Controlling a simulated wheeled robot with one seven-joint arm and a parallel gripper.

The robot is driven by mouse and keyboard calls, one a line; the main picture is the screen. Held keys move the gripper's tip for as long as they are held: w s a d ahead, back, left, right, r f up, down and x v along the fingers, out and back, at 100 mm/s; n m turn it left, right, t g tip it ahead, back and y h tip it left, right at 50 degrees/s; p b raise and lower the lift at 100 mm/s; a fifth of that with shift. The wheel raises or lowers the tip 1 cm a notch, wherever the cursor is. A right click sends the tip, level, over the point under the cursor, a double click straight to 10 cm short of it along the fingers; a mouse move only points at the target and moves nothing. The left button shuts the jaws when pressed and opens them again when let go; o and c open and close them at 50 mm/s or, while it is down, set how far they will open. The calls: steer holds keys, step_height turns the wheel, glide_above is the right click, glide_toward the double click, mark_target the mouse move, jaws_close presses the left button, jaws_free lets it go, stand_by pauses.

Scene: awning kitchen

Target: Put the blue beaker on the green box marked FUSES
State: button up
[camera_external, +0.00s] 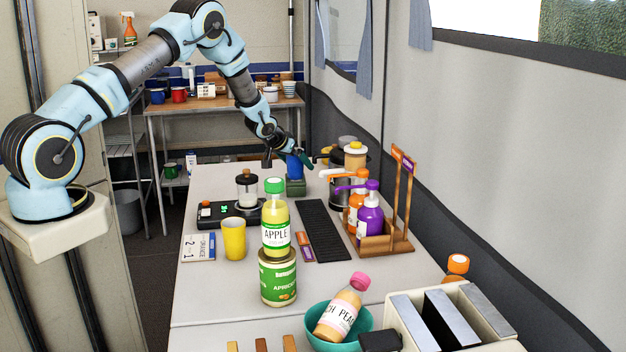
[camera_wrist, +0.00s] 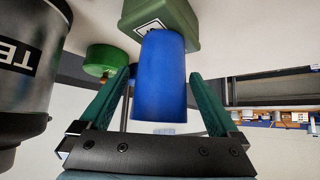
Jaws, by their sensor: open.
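The blue beaker (camera_external: 294,167) stands on the green box (camera_external: 295,187) at the far end of the white table. In the wrist view the blue beaker (camera_wrist: 159,85) meets the face of the green box (camera_wrist: 180,15), which bears a small white label (camera_wrist: 150,27); its word cannot be read. My gripper (camera_external: 289,160) is open at the beaker. In the wrist view its green fingers (camera_wrist: 159,75) lie one on each side of the beaker, with a gap visible on both sides.
A grey canister (camera_wrist: 25,60) and a green round lid (camera_wrist: 105,60) are close by in the wrist view. A dark pot (camera_external: 342,190) and wooden bottle rack (camera_external: 400,240) stand to the right. A black scale (camera_external: 215,215) and yellow cup (camera_external: 233,240) are on the left.

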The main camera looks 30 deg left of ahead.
steer(key=s+r+g, duration=0.1)
steer(key=s+r, duration=0.2)
steer(key=s, duration=0.4)
steer(key=s+d+r+g+b, duration=0.1)
steer(key=s+r, duration=0.3)
steer(key=s, duration=0.3)
steer(key=s+d+r+g+b, duration=0.1)
steer(key=s+r, duration=0.2)
steer(key=s, duration=0.5)
steer(key=shift+d+r, duration=0.1)
steer(key=shift+r, duration=0.3)
steer(key=s+d+g, duration=0.1)
steer(key=s+g, duration=0.1)
steer(key=s, duration=0.9)
steer(key=s+d+r+m+g, duration=0.1)
steer(key=s+g, duration=0.1)
steer(key=s, duration=1)
steer(key=shift+s+d+r, duration=0.15)
steer(key=shift+d+r, duration=0.1)
steer(key=shift+d, duration=0.15)
